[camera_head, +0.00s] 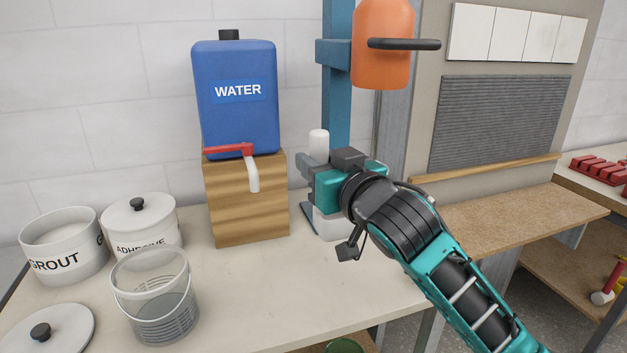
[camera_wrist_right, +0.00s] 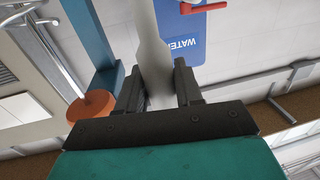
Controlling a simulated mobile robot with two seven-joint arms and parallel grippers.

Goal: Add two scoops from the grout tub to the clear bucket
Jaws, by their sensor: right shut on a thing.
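The white grout tub (camera_head: 68,262) stands open at the far left of the counter. The clear bucket (camera_head: 150,262) stands in front of the adhesive tub, with grey contents or a grey lower part showing through its wall. My right gripper (camera_head: 308,178) is at the mixing stand, right of the water container and well away from both tubs. It is shut on a white long thing (camera_wrist_right: 150,45), which shows between the fingers (camera_wrist_right: 157,88) in the right wrist view. Its rounded white top (camera_head: 318,144) shows above the gripper; whether it is the scoop I cannot tell. My left gripper is out of view.
A lidded adhesive tub (camera_head: 140,221) stands beside the grout tub. A loose white lid (camera_head: 46,330) lies in front. A blue water container (camera_head: 236,105) with a red-handled tap sits on a wooden block (camera_head: 247,205). The counter's front middle (camera_head: 270,300) is clear.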

